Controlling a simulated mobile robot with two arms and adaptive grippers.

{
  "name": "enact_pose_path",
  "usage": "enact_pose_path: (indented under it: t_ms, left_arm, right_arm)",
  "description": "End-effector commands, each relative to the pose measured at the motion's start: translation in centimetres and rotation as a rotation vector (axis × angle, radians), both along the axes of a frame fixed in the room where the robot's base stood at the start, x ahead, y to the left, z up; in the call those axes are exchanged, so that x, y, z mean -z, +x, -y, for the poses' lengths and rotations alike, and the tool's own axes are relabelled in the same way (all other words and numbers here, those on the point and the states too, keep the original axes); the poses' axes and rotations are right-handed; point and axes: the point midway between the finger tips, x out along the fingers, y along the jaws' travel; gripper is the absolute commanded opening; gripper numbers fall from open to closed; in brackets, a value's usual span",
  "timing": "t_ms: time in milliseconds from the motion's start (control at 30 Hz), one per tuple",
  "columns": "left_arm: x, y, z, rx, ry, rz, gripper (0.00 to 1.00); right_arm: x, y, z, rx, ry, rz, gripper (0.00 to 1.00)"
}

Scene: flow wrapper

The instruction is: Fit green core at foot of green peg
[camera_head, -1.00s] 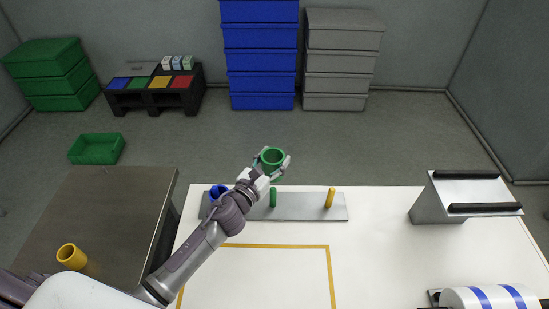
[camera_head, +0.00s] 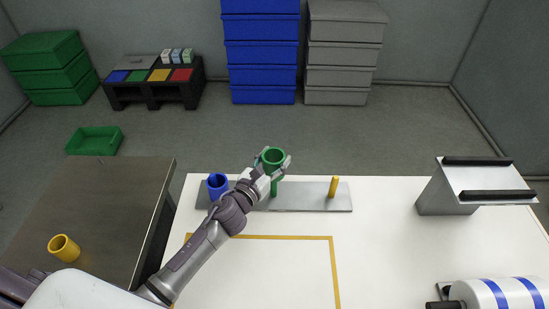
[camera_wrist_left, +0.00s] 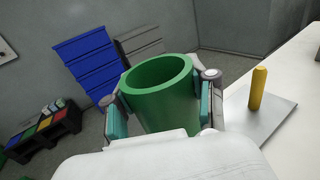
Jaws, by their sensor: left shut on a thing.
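My left gripper (camera_head: 272,170) is shut on the green core (camera_head: 273,158), a hollow green cylinder held with its open end up. In the left wrist view the core (camera_wrist_left: 160,92) sits between both fingers (camera_wrist_left: 162,105). In the head view the core appears just above the green peg (camera_head: 274,188); the peg's upper part is hidden behind the core or gripper. Whether the core is centred over the peg I cannot tell. The peg stands on a grey plate (camera_head: 305,199) with a yellow peg (camera_head: 334,186) at right. My right gripper is not in view.
A blue core (camera_head: 217,184) stands at the plate's left end. A yellow core (camera_head: 64,247) stands on the metal table (camera_head: 110,200) at left. A grey stand (camera_head: 450,195) and a white roll with blue stripes (camera_head: 500,294) are at right. The white table's middle is clear.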

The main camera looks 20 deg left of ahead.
Motion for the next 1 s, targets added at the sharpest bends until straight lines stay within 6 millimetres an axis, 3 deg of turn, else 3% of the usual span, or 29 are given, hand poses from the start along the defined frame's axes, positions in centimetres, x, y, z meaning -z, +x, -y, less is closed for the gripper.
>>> enact_pose_path:
  t_ms: [1000]
  left_arm:
    - [6.1, 0.0, 0.0, 0.001, 0.001, 0.001, 0.24]
  right_arm:
    - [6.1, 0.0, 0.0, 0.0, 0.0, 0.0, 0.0]
